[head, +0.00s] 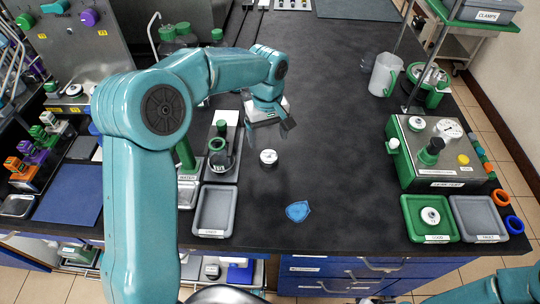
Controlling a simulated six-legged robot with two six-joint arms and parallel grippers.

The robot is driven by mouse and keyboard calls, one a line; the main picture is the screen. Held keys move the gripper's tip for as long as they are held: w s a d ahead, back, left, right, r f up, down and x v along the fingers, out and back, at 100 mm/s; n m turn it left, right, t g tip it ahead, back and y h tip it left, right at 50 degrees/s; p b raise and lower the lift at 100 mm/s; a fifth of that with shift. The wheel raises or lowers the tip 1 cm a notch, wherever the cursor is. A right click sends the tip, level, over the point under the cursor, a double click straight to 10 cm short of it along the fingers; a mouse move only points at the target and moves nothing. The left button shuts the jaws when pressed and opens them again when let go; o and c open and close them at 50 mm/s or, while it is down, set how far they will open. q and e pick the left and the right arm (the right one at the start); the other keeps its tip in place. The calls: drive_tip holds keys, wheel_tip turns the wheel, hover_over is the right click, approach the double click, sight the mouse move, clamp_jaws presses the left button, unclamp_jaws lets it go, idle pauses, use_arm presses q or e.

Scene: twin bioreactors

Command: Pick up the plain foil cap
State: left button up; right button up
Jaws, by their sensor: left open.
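A small round silver-white cap (268,157) sits alone on the black bench top near the middle, and it looks like the foil cap. Its fine markings are too small to read. My left gripper (270,132) is open and empty, just behind and above the cap in the picture, apart from it. A similar silver-white disc (430,216) lies in the green tray (409,229) at the right. My right gripper is out of view; only a part of that arm shows at the lower right corner.
A blue cloth-like piece (298,210) lies near the front edge. A grey tray (232,225) and a rack with a green-topped vessel (221,155) stand left of the cap. A green-and-steel device (437,160) and a second grey tray (478,218) stand right.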

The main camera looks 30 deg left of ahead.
sight(268, 153)
use_arm(q)
drive_tip(key=shift+w+a+f, duration=0.1)
drive_tip(key=shift+f, duration=0.65)
drive_tip(key=shift+s+d+f+p, duration=0.15)
drive_tip(key=shift+s+f, duration=0.15)
drive_tip(key=shift+f, duration=0.25)
drive_tip(key=shift+s+d+f+p, duration=0.15)
drive_tip(key=shift+s+f, duration=0.1)
drive_tip(key=shift+f, duration=0.3)
drive_tip(key=f, duration=0.2)
drive_tip(key=shift+w+a+f, duration=0.2)
drive_tip(key=shift+w+f, duration=0.1)
drive_tip(key=shift+w, duration=0.05)
drive_tip(key=shift+s+d+r, duration=0.1)
drive_tip(key=shift+s+r, duration=0.1)
drive_tip(key=shift+s, duration=0.05)
drive_tip(key=shift+c, duration=0.3)
drive_tip(key=shift+w+f, duration=0.1)
drive_tip(key=shift+w, duration=0.05)
drive_tip(key=c, duration=1)
drive_tip(key=shift+c, duration=0.2)
